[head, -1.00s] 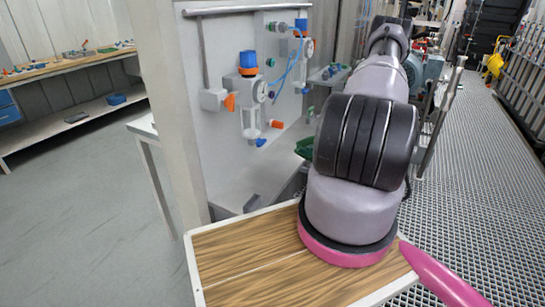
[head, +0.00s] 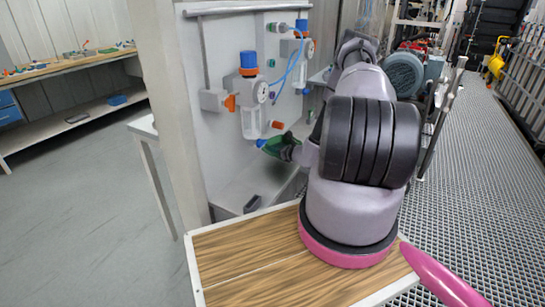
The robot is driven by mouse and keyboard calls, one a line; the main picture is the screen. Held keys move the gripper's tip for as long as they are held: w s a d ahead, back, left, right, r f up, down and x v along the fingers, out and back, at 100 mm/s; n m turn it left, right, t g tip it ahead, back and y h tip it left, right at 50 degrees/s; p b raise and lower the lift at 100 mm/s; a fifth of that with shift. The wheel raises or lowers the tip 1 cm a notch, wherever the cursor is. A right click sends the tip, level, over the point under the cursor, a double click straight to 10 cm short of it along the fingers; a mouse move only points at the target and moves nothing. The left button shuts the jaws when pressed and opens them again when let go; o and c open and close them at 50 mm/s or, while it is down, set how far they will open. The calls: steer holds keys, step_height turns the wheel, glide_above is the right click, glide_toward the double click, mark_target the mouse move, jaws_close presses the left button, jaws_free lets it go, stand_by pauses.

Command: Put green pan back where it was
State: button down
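The green pan (head: 273,147) shows in the head view left of my arm, raised in front of the grey panel, above the ledge at its foot. It looks tilted. My gripper (head: 290,151) is at the pan's right end, mostly hidden behind my arm. The pan is held off the ledge at my gripper, so it appears shut on the pan, though the fingers are too small to see clearly.
The grey panel (head: 220,140) carries a blue-topped filter unit (head: 248,85), gauges, blue tubes and an orange-red fitting (head: 278,125) just above the pan. A pale ledge (head: 250,188) lies below. A workbench (head: 70,65) stands far left. Grating floor is clear at right.

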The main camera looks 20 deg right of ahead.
mark_target(275, 156)
step_height(275, 156, down, 3)
steer(key=shift+f, duration=0.15)
steer(key=shift+w+a+f, duration=0.1)
steer(key=shift+w+f, duration=0.1)
steer(key=shift+f, duration=0.15)
steer(key=c, duration=1)
jaws_free()
steer(key=shift+c, duration=0.2)
